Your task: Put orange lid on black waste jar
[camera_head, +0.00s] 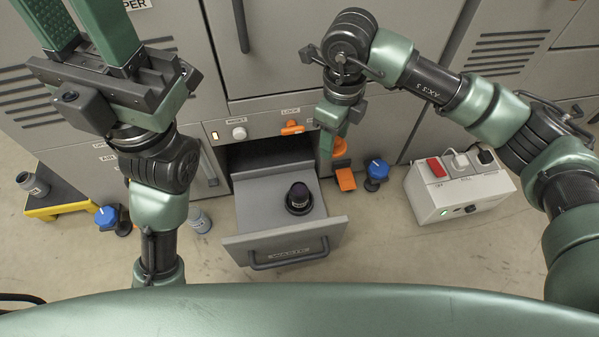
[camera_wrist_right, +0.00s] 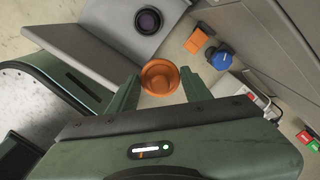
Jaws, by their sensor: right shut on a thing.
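The black waste jar (camera_head: 299,196) stands upright in the pulled-out grey drawer (camera_head: 237,247), and its dark round top shows in the right wrist view (camera_wrist_right: 148,20). My right gripper (camera_head: 332,150) is shut on the orange lid (camera_head: 340,146), behind and to the right of the jar, apart from it. In the right wrist view the lid (camera_wrist_right: 160,77) is a round orange cup shape between the two green fingers. My left gripper (camera_head: 77,25) is at the upper left with its fingers apart; its fingertips are cut off by the frame edge.
An orange block (camera_head: 345,179) and a blue knob-topped item (camera_head: 377,170) stand right of the drawer. A white switch box (camera_head: 458,187) is farther right. A yellow stand (camera_head: 60,205), another blue knob (camera_head: 106,216) and a small grey jar (camera_head: 199,220) are at left.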

